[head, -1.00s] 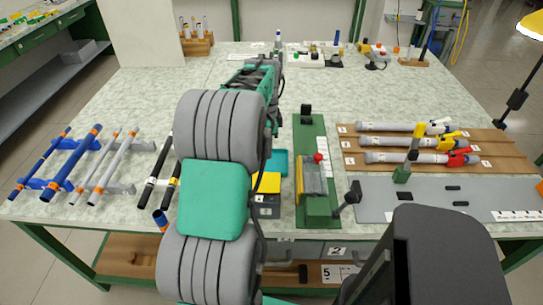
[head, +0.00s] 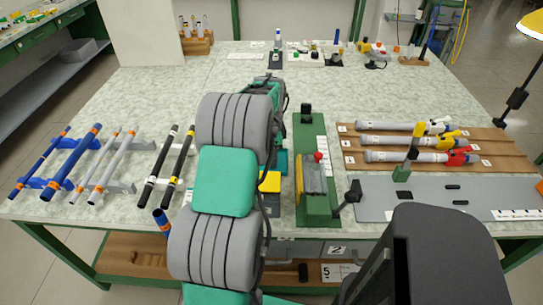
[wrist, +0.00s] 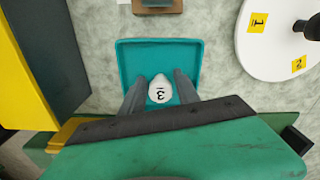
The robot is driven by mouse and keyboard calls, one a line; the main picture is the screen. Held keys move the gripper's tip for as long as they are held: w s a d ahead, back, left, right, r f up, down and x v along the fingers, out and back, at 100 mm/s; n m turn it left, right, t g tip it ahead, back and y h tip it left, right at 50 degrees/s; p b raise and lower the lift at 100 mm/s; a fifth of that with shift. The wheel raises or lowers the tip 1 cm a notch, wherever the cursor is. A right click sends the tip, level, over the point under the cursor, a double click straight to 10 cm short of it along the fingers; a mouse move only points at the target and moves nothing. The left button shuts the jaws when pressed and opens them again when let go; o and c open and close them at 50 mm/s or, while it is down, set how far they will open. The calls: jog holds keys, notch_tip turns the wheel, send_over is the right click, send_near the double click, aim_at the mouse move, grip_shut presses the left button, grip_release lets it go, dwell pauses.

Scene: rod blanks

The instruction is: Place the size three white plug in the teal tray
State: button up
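The white plug marked 3 (wrist: 160,89) sits between the fingertips of my gripper (wrist: 161,92) in the wrist view. The fingers appear to touch its sides, so the gripper looks shut on it. The teal tray (wrist: 128,53) lies directly beneath the plug and fingers. I cannot tell how far the plug is above the tray floor. In the head view, only a sliver of the teal tray (head: 283,163) shows beside my arm, and my gripper and the plug are hidden behind the arm.
A white disc (wrist: 275,35) with labels 1 and 2 stands right of the tray, and a yellow bin (wrist: 22,80) stands left. A green fixture (head: 318,205) with a red knob stands right of the tray. Black rods (head: 160,165) lie on a rack at left.

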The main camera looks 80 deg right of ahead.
jog(key=shift+o, duration=0.8)
notch_tip(320, 180, up, 12)
jog(key=w+a+r+n, duration=0.3)
jog(key=w+a+n, duration=1.2)
jog(key=w+a, duration=1)
jog(key=s+a+f+n+t, duration=0.1)
jog(key=s+a+f+n, duration=0.1)
jog(key=a+n, duration=0.6)
jog(key=s+a+f+n+t, duration=0.1)
jog(key=a+f+n, duration=0.2)
jog(key=a+n, duration=0.5)
jog(key=a, duration=1.3)
jog(key=shift+s+f, duration=0.35)
jog(key=shift+s, duration=0.05)
